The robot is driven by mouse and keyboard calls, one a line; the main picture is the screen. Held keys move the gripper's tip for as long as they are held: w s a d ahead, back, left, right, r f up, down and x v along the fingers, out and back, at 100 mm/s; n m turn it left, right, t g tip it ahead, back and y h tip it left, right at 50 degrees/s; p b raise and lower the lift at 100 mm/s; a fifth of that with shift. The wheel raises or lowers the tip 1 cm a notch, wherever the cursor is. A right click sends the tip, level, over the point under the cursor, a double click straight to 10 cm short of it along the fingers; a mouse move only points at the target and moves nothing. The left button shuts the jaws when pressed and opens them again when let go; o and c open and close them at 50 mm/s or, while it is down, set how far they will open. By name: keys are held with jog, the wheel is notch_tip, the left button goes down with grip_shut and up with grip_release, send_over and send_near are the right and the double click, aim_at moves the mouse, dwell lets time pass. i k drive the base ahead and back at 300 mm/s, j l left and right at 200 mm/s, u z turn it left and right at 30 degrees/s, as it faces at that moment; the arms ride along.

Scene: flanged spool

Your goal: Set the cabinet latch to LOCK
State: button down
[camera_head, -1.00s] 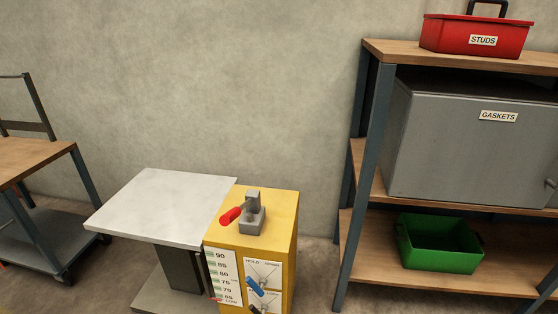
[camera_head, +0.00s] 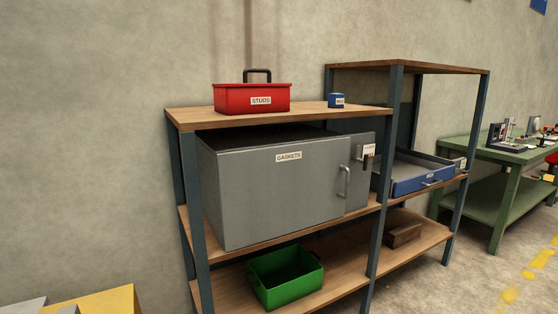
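The grey cabinet (camera_head: 270,190) labelled GASKETS stands on the middle shelf of the rack, with its door shut or nearly so. A vertical grey handle (camera_head: 344,182) is on the right side of its front. A small pale plate with a dark lever, which looks like the latch (camera_head: 367,154), is on the panel right of the handle. Its lettering and setting are too small to read. My gripper is not in view.
A red STUDS toolbox (camera_head: 252,98) and a blue mug (camera_head: 336,101) stand on the rack top. A green bin (camera_head: 286,277) is below the cabinet. A blue drawer tray (camera_head: 422,180) is to the right. A yellow box (camera_head: 105,302) is at bottom left. A green workbench (camera_head: 500,150) stands far right.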

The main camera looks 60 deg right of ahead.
aim_at(357, 159)
jog(key=z, duration=1.75)
jog(key=i+j+z, duration=0.1)
jog(key=j+z, duration=0.15)
jog(key=j, duration=0.35)
jog(key=i+j+z, duration=0.1)
jog(key=j+z, duration=0.15)
jog(key=j, duration=0.35)
